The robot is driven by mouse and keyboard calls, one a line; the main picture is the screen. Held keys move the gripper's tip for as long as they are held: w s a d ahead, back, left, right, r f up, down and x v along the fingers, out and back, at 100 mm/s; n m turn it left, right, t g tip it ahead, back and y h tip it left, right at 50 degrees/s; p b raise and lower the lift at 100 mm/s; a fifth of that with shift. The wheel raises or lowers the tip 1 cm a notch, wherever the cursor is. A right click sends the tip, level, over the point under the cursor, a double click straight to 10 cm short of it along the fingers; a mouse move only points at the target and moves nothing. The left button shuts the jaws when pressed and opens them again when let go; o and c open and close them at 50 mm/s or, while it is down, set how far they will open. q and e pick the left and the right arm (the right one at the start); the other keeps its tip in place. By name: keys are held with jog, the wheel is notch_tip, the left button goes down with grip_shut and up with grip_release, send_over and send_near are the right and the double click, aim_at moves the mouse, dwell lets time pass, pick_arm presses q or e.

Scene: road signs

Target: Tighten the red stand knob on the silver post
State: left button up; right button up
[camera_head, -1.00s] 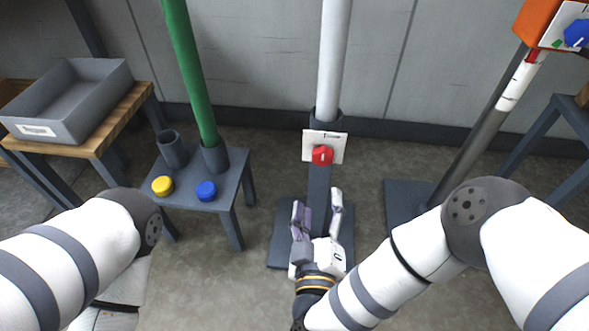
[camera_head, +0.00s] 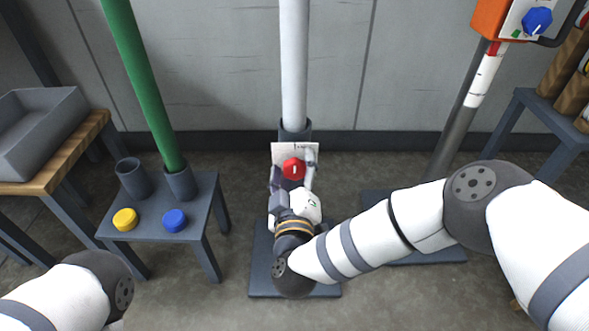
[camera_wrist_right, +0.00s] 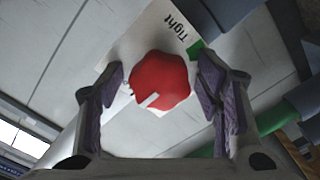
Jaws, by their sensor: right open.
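The red stand knob (camera_head: 293,168) with a white pointer line sits on a white plate (camera_head: 281,150) at the foot of the silver post (camera_head: 294,70). My right gripper (camera_head: 294,178) is open, its fingers on either side of the knob. In the right wrist view the red knob (camera_wrist_right: 160,82) lies between the two open fingertips (camera_wrist_right: 160,85), with gaps on both sides. The plate (camera_wrist_right: 165,32) there reads "Tight" beside a green mark; the white pointer is turned away from that word. My left arm shows at the lower left, its gripper out of frame.
A small grey table (camera_head: 205,235) at left holds a yellow knob (camera_head: 125,219), a blue knob (camera_head: 175,220), an empty cup (camera_head: 132,178) and a green post (camera_head: 140,85). An orange box (camera_head: 492,20) with a blue knob (camera_head: 537,21) is at upper right.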

jog(key=c, duration=1.2)
jog(key=shift+o, duration=0.2)
